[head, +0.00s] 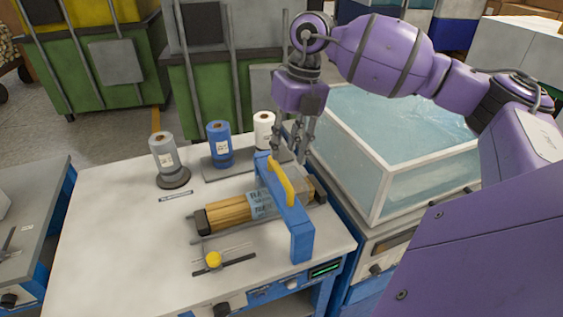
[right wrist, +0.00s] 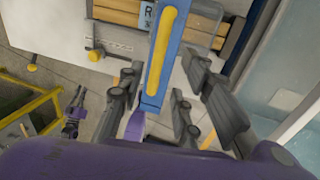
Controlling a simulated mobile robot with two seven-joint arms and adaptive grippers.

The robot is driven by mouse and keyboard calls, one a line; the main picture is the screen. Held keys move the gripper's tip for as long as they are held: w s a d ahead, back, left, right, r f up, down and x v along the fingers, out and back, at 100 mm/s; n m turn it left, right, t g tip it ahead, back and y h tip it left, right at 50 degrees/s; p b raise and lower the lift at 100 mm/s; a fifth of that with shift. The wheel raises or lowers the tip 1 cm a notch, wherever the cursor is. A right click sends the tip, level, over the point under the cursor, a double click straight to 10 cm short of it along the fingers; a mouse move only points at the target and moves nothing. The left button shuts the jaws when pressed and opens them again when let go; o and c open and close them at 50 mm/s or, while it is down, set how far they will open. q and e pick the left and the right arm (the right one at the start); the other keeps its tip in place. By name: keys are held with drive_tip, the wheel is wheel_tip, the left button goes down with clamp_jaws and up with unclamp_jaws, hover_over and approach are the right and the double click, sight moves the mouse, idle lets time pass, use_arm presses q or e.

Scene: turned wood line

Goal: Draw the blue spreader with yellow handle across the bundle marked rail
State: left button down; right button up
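The blue spreader (head: 300,228) with its yellow handle (head: 281,181) lies across the right part of a wooden bundle (head: 228,214) on the table. The bundle has dark ends and a light blue label (head: 261,204), partly hidden by the spreader and not fully readable. My right gripper (head: 291,155) is open and points down near the far end of the handle. In the right wrist view the spreader (right wrist: 152,100) shows between the spread fingers (right wrist: 160,75), with no clear contact. My left gripper (right wrist: 75,112) appears small at the left there; its opening is unclear.
Grey (head: 163,153), blue (head: 219,147) and white (head: 264,130) rolls stand behind the bundle. A yellow-knobbed tool (head: 213,260) lies in front. A clear-walled water tank (head: 376,190) borders the table's right side. The table's left part (head: 110,240) is clear.

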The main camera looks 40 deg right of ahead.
sight(280, 169)
drive_tip(key=shift+w+a+f, duration=0.1)
drive_tip(key=shift+a+f, duration=0.1)
drive_tip(key=shift+f, duration=0.65)
drive_tip(key=shift+w+a+f, duration=0.1)
drive_tip(key=shift+a+f, duration=0.1)
drive_tip(key=shift+f, duration=0.6)
drive_tip(key=shift+w+a+f, duration=0.1)
drive_tip(key=shift+a+f, duration=0.1)
drive_tip(key=shift+f, duration=0.65)
clamp_jaws()
